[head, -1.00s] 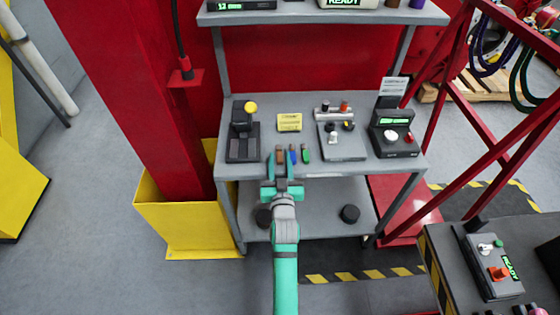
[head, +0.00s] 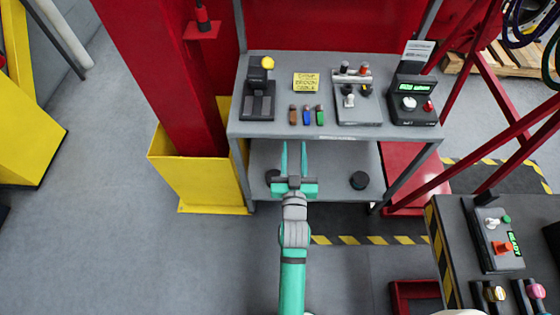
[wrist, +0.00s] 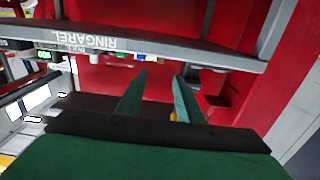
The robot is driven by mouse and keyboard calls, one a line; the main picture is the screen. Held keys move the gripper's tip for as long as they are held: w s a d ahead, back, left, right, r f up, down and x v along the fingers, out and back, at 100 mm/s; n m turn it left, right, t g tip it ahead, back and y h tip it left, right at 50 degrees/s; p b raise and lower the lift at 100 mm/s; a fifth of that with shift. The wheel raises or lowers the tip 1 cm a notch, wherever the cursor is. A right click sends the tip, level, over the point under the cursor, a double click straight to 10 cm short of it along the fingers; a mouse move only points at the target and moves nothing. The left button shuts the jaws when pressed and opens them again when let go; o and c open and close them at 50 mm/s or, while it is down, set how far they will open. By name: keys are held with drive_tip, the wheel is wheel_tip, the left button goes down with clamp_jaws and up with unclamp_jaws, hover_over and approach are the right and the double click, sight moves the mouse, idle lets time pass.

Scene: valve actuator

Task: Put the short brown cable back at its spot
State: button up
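A short brown piece (head: 293,114) lies at the front of the grey bench top (head: 276,128), left of a blue piece (head: 307,116) and a green piece (head: 320,114). It may be the short brown cable; it is too small to tell. My gripper (head: 294,150) is in front of the bench, below its front edge in the picture, with its two green fingers spread and nothing seen between them. The wrist view shows the same spread fingers (wrist: 158,92) facing the bench. I cannot tell which spot belongs to the cable.
A yellow-knobbed lever unit (head: 258,95), a yellow note (head: 306,82), a switch panel (head: 355,97) and a green-display box (head: 407,105) stand on the bench. A red column (head: 170,80) rises at left. Looped cables (head: 520,28) hang at the upper right. A side table (head: 457,222) is at right.

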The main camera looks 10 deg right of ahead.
drive_tip(key=s+a+f+y, duration=0.1)
drive_tip(key=s+a+f, duration=0.4)
drive_tip(key=s, duration=0.4)
drive_tip(key=s+a+r+n+g+y, duration=0.1)
drive_tip(key=s+a, duration=0.4)
drive_tip(key=s, duration=0.7)
drive_tip(key=s+a+r+n+g+y, duration=0.1)
drive_tip(key=s+a, duration=0.5)
drive_tip(key=s, duration=0.6)
drive_tip(key=shift+s+a+r+n+y, duration=0.15)
drive_tip(key=shift+s+r+n+y, duration=0.35)
drive_tip(key=shift+r+y, duration=0.45)
drive_tip(key=shift+w+f, duration=0.1)
